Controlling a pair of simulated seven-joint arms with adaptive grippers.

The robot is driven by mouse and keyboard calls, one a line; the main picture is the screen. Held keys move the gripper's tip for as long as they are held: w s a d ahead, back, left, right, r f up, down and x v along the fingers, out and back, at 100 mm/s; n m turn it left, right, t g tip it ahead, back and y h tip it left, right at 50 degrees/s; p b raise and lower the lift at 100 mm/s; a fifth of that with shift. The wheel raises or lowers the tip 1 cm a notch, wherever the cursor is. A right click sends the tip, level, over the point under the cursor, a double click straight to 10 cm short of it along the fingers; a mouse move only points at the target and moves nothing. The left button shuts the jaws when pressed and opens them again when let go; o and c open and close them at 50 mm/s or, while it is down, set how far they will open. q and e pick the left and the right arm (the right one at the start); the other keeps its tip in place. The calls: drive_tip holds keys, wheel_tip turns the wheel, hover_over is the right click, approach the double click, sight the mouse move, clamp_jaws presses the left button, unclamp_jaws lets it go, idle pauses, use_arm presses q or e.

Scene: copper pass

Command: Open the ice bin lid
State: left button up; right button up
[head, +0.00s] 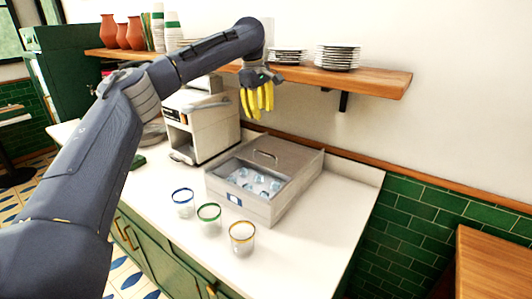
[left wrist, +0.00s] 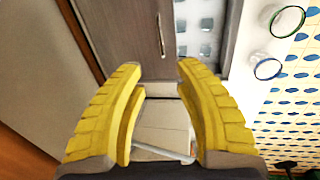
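The grey metal ice bin (head: 240,208) stands on the white counter in the head view. Its lid (head: 290,153), with a bar handle (head: 265,156), covers the back part; clear ice (head: 255,182) shows in the uncovered front part. My left gripper (head: 257,112), with yellow fingers, hangs above and behind the bin, clear of the lid. In the left wrist view, its fingers (left wrist: 160,68) are apart with nothing between them. The lid (left wrist: 120,30) and handle (left wrist: 161,35) lie beyond the fingertips. My right gripper is not in view.
Glasses with blue (head: 183,203), green (head: 209,219) and amber (head: 242,238) rims stand before the bin. A coffee machine (head: 210,130) is left of it. A wooden shelf (head: 370,83) with plates (head: 337,57) hangs above. The counter right of the bin is clear.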

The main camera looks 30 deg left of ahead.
sight(266, 154)
use_arm(q)
drive_tip(key=w+f, duration=0.1)
drive_tip(key=f, duration=0.4)
drive_tip(key=w+f, duration=0.1)
drive_tip(key=f, duration=0.5)
drive_tip(key=w+f, duration=0.1)
drive_tip(key=f, duration=0.5)
drive_tip(key=shift+w+d, duration=0.2)
drive_tip(key=shift+d, duration=0.05)
clamp_jaws()
